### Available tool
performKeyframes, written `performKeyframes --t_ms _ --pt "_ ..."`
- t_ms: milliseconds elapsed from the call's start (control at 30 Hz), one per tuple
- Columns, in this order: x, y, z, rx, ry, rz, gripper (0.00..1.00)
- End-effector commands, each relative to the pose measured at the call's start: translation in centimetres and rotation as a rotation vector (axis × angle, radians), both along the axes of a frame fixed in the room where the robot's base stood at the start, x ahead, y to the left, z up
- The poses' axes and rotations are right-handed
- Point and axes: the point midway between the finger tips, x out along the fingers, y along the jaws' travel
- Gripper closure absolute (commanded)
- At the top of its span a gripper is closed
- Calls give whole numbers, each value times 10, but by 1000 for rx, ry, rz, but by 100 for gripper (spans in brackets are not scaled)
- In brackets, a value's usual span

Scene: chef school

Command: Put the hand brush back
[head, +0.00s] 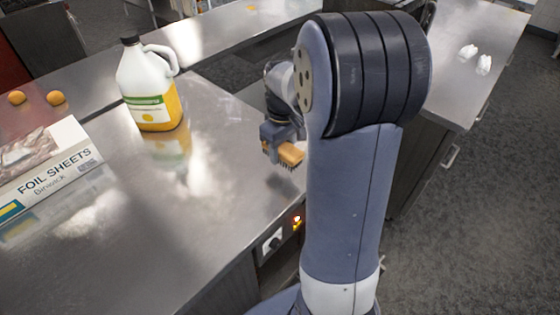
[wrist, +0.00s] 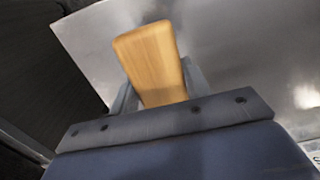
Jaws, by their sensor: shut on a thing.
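The hand brush (head: 291,154) has a light wooden body with dark bristles that show below it in the head view. My gripper (head: 280,142) is shut on it and holds it near the right edge of the metal counter (head: 215,205). In the wrist view the wooden part of the brush (wrist: 152,62) stands up between the two fingers of my gripper (wrist: 155,92). My arm hides part of the scene behind it.
A jug with yellow contents (head: 150,85) stands on the counter. A foil sheets box (head: 50,170) and two orange round things (head: 56,98) are at the left. Small white items (head: 484,64) sit on the right counter (head: 480,30). The counter's middle is clear.

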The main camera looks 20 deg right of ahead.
Motion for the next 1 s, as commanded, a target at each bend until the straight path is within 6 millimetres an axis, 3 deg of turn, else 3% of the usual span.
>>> performKeyframes --t_ms 400,667,700,933,1000 --pt "0 0 -51 0 3 0 88" --pt "0 0 -58 0 0 0 88" --pt "0 0 -58 0 1 0 53" --pt "0 0 -58 0 1 0 35" --pt "0 0 -57 0 0 0 33"
